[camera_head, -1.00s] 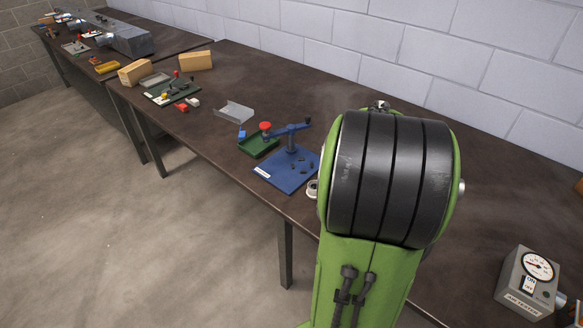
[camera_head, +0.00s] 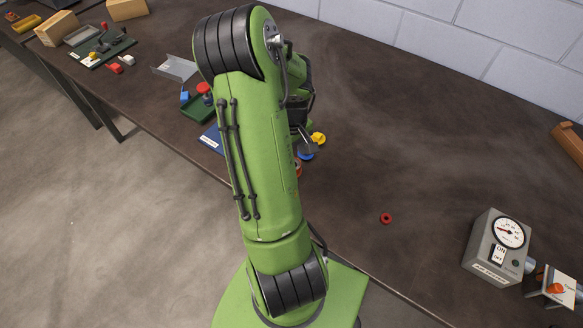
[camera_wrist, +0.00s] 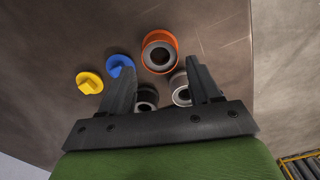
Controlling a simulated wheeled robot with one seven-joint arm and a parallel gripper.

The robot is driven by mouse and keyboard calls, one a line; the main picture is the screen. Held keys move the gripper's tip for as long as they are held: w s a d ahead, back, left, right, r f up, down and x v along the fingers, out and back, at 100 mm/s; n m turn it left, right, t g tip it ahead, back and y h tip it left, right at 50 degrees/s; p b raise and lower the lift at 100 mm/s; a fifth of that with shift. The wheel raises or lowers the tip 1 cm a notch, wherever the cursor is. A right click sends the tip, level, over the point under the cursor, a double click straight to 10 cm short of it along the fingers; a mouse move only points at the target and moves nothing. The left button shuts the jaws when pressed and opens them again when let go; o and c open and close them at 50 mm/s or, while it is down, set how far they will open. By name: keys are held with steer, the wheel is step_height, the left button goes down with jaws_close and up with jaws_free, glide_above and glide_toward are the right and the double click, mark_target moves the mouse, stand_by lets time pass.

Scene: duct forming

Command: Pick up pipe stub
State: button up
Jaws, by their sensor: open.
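In the wrist view my gripper (camera_wrist: 160,64) is open, its two dark fingers spread above a group of parts on the brown bench. An orange-sleeved ring-shaped part (camera_wrist: 159,51) lies just beyond the fingertips. A dark round part (camera_wrist: 146,97) shows between the fingers, and a pale-rimmed hollow round part (camera_wrist: 182,89) shows beside the right finger, which partly covers it. Which of these is the pipe stub I cannot tell for sure. Nothing is visibly held. In the head view my arm mostly hides the gripper and these parts.
A yellow knob (camera_wrist: 89,83) and a blue knob (camera_wrist: 119,66) lie left of the fingers. On the bench are a red ring (camera_head: 386,218), a grey gauge box (camera_head: 496,247) and a blue base plate (camera_head: 211,138) partly behind my arm.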

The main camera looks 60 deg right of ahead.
steer(key=f, duration=0.2)
steer(key=f+b, duration=0.1)
steer(key=f, duration=0.2)
steer(key=shift+s+a+f, duration=0.1)
steer(key=shift+s+f, duration=0.1)
steer(key=shift+f, duration=0.4)
steer(key=shift+r, duration=0.1)
steer(key=c, duration=0.8)
